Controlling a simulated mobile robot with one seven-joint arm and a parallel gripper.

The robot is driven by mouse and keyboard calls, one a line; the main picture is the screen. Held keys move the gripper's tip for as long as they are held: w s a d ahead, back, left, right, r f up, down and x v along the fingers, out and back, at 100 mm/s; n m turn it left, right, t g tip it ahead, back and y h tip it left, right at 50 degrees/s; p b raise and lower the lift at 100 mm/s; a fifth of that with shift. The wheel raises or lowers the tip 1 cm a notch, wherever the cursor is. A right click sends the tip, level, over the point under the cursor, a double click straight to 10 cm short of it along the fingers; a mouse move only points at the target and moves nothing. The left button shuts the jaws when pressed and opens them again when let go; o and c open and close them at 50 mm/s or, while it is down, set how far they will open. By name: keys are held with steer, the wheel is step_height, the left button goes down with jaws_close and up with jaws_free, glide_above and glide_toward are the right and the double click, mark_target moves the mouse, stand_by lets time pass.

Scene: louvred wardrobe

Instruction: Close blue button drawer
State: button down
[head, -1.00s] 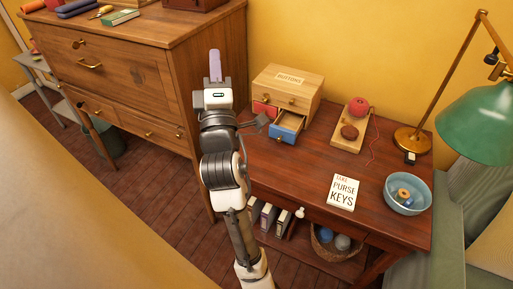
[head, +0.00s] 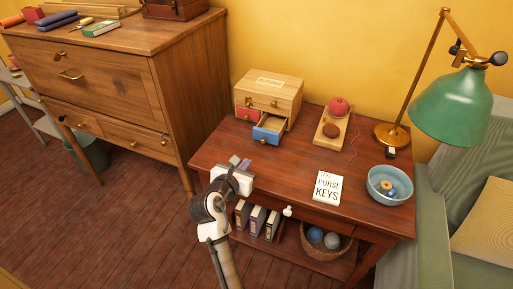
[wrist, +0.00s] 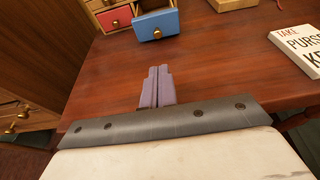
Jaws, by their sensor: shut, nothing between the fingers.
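The blue drawer (head: 269,133) stands pulled out of the small wooden button box (head: 284,88) on the side table.
A white note card (head: 327,187), a blue bowl (head: 390,184) and a green lamp (head: 460,105) stand on the right of the table. A wooden tray with red yarn (head: 339,106) is right of the box. The tabletop between gripper and drawer is clear.

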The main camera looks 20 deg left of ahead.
glide_toward(267, 130)
steer(key=w+f, duration=0.2)
steer(key=f, duration=0.1)
steer(key=w+f, duration=0.1)
steer(key=f, duration=0.1)
steer(key=shift+p, duration=0.4)
steer(key=shift+r, duration=0.1)
steer(key=w+p, duration=0.5)
steer(key=w, duration=0.4)
steer(key=shift+w+d+r, duration=0.1)
steer(key=shift+w, duration=0.5)
steer(key=shift+d+r, duration=0.1)
